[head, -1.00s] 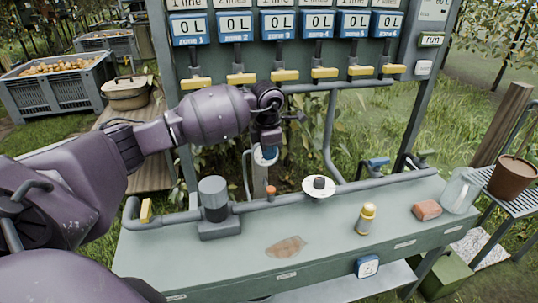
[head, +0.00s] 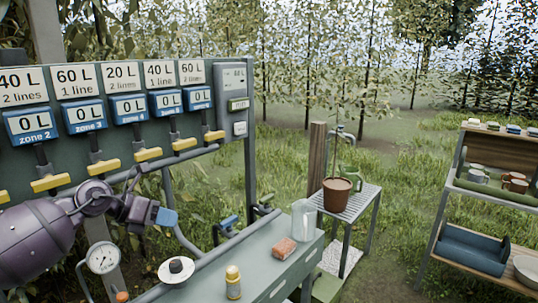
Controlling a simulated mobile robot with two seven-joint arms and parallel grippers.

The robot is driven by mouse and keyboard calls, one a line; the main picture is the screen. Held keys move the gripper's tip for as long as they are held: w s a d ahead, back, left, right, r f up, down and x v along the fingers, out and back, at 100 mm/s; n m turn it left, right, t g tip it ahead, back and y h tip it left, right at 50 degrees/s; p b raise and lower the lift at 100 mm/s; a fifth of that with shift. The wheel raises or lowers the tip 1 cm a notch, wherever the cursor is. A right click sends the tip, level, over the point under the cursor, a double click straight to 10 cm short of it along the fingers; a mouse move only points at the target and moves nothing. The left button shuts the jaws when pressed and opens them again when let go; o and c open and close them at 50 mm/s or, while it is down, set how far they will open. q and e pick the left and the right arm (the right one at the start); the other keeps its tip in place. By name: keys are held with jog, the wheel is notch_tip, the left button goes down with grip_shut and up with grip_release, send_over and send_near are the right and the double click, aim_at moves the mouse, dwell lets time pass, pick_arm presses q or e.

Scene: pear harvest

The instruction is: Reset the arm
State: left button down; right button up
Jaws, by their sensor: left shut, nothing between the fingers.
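My left arm, purple, comes in from the left edge in the head view. Its gripper (head: 166,217) has blue fingertips that point right, and it is shut and empty. It is in the air in front of the panel of valves, below the yellow handles (head: 184,144) and above the left part of the bench. My right gripper is out of the picture.
The green bench (head: 262,252) holds a yellow-capped bottle (head: 233,284), a reddish block (head: 284,248) and a glass jar (head: 303,220). A round gauge (head: 103,257) stands below my arm. Right are a potted plant (head: 337,195) on a slatted stand and a shelf (head: 480,190). Grass between them is open.

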pick_arm(q)
jog(key=s+d+r+n+t+h, duration=0.1)
jog(key=d+r+n+t+h, duration=0.25)
jog(key=d+n+h, duration=0.2)
jog(key=s+a+f+n+t+y, duration=0.4)
jog(key=s+f+n+y, duration=0.15)
jog(key=f+n, duration=0.7)
jog(key=s+a+f+n+t+y, duration=0.3)
jog(key=s+f+n+y, duration=0.35)
jog(key=n, duration=0.95)
jog(key=s+a+f+n+g+y, duration=0.2)
jog(key=s+f+n+g+y, duration=0.2)
jog(key=s+f, duration=1.4)
jog(key=s+n+g, duration=0.1)
jog(key=s+n, duration=0.2)
jog(key=shift+s, duration=0.1)
